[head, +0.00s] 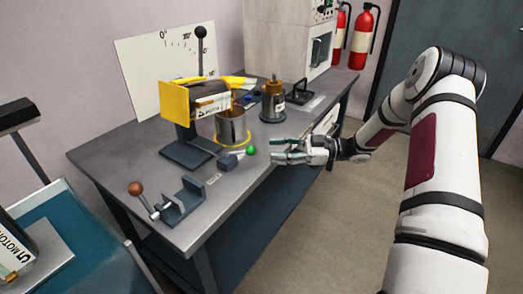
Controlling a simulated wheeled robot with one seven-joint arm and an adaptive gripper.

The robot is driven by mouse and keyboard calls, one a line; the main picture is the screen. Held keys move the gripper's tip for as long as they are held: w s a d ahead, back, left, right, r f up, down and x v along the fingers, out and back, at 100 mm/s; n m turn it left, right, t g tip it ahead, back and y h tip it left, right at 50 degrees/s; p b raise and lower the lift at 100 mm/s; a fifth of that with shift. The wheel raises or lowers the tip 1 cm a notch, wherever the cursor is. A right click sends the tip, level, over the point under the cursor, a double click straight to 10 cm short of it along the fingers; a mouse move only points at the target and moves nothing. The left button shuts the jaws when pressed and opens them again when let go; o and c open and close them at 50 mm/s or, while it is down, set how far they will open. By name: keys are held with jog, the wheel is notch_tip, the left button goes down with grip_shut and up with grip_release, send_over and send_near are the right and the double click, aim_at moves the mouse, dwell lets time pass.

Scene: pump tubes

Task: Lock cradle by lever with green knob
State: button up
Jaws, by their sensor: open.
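The green knob (251,150) sits at the end of a short pale lever. The lever comes out of a small dark block (228,161) on the grey bench, beside the foot of the cradle stand. The yellow cradle (178,103) stands on a dark post and holds a white-labelled motor part (212,105). A black-knobbed rod (201,33) rises behind it. My gripper (276,149) is open and empty, its fingers pointing left at the bench's front edge. A small gap shows between the fingertips and the green knob.
A brown-knobbed lever (135,188) on a dark clamp (181,204) is at the bench's left front. A dial board (150,65) stands behind. The floor at right is clear.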

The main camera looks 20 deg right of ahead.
jog(key=shift+v, duration=1.85)
